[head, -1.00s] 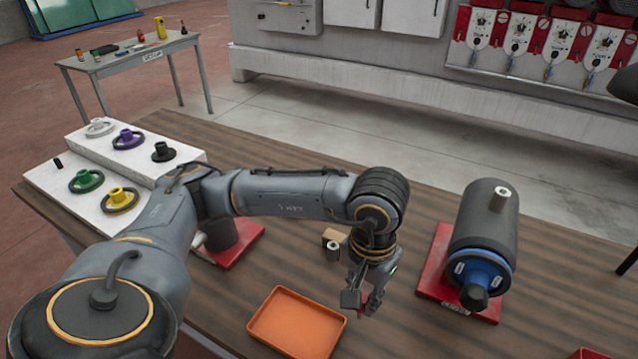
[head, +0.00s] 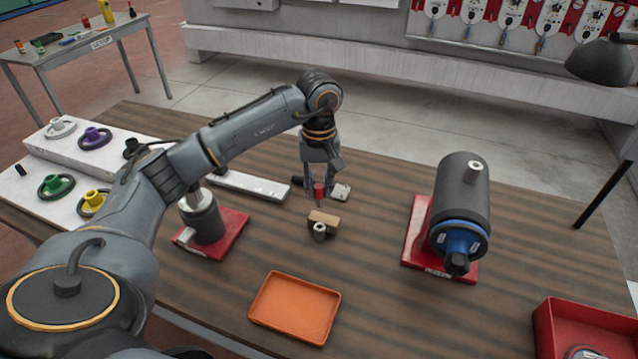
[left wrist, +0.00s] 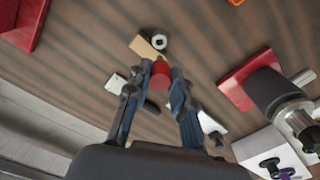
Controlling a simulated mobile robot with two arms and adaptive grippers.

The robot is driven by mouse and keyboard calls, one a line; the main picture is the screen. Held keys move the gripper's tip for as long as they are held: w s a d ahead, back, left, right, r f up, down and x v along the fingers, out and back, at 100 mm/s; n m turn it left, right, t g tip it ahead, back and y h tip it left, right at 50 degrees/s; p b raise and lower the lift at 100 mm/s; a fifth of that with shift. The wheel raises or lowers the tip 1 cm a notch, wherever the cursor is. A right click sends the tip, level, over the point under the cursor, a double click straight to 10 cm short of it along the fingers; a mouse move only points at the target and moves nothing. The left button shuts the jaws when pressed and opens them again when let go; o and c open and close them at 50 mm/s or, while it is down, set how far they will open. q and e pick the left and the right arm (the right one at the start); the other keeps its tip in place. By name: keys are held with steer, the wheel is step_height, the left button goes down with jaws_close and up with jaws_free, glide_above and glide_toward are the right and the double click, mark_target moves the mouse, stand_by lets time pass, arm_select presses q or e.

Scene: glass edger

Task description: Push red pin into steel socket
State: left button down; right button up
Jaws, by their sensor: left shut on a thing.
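My left gripper (head: 317,188) is shut on a red pin (head: 318,193), held pointing down over the table. The pin also shows between the fingertips in the left wrist view (left wrist: 160,69). A small steel socket (head: 319,232) with a dark hole stands on the table in front of a tan block (head: 324,218). The socket (left wrist: 160,41) and the block (left wrist: 143,47) also show just beyond the pin in the left wrist view. In the head view the pin is behind the block, apart from the socket. My right gripper is not in view.
An orange tray (head: 262,299) lies in front of the socket. A dark cylinder (head: 463,190) on a red base stands right, a smaller machine (head: 203,222) left. A red bin (head: 546,323) is front right, a lamp (head: 600,60) far right. Small flat items lie behind the gripper.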

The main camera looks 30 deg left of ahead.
mark_target(320, 204)
arm_select(q)
steer(key=shift+d, duration=0.1)
steer(key=shift+f+b, duration=0.2)
steer(key=shift+b, duration=0.15)
steer(key=shift+f+b, duration=0.55)
steer(key=shift+f, duration=0.05)
steer(key=shift+f+b, duration=1.9)
steer(key=shift+f, duration=0.3)
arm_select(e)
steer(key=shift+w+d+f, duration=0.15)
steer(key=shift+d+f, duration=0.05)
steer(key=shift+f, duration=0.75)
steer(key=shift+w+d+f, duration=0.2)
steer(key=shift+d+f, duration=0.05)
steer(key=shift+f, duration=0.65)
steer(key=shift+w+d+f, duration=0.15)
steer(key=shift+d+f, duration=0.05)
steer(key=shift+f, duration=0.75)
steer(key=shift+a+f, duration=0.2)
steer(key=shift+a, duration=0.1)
arm_select(q)
steer(key=shift+b, duration=0.5)
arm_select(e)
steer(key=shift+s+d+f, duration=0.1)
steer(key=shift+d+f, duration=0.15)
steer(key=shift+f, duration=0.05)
